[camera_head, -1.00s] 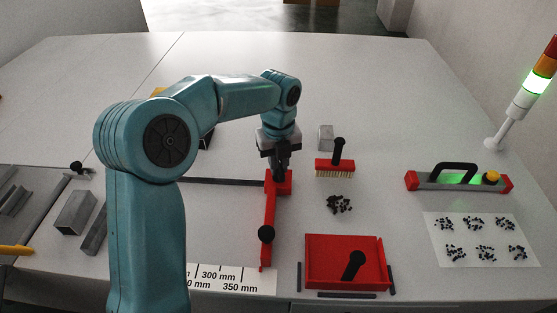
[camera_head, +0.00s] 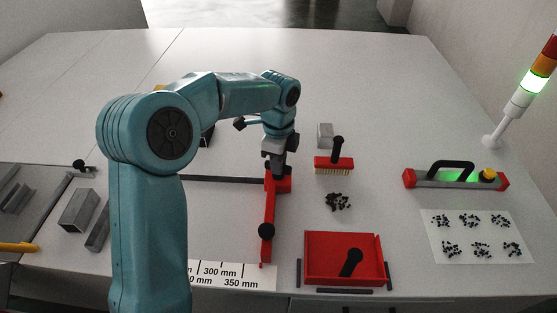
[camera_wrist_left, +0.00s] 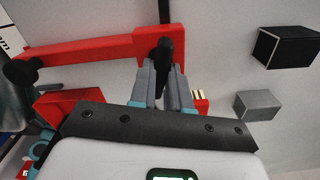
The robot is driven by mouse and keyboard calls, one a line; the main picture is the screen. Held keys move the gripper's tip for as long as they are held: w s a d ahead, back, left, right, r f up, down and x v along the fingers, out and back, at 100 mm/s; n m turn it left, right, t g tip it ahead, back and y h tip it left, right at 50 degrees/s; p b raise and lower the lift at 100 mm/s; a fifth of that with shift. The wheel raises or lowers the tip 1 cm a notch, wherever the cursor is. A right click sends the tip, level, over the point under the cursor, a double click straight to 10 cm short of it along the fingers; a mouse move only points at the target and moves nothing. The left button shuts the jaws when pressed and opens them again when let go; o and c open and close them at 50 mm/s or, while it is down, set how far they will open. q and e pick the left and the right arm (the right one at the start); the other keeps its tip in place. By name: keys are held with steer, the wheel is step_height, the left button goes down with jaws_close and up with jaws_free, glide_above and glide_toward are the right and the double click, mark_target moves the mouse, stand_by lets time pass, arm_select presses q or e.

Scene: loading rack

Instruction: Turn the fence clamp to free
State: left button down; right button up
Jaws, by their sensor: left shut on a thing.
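The red fence (camera_head: 269,208) lies beside the printed scale, with a black knob (camera_head: 267,231) near its front end. Its red clamp block (camera_head: 284,184) is at the far end, on the dark rail (camera_head: 225,180). My left gripper (camera_head: 277,174) is over this block, pointing down. In the left wrist view the fingers (camera_wrist_left: 164,75) are closed around the black clamp handle (camera_wrist_left: 162,52), and the red fence (camera_wrist_left: 95,52) runs off to the left. In the head view the handle is hidden by the gripper. My right gripper is not in view.
A red-backed brush (camera_head: 334,164), a grey block (camera_head: 325,130) and black pellets (camera_head: 338,202) lie right of the fence. A red tray (camera_head: 328,250) is at the front. A scale strip (camera_head: 235,272) lies left of it. The back of the table is clear.

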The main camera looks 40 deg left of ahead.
arm_select(q)
steer(key=shift+a+r+n, duration=0.1)
steer(key=shift+n, duration=1.5)
steer(key=c, duration=1.1)
jaws_free()
step_height(320, 180, up, 16)
steer(key=shift+r+p, duration=0.15)
steer(key=shift+p, duration=0.5)
steer(key=shift+s, duration=0.1)
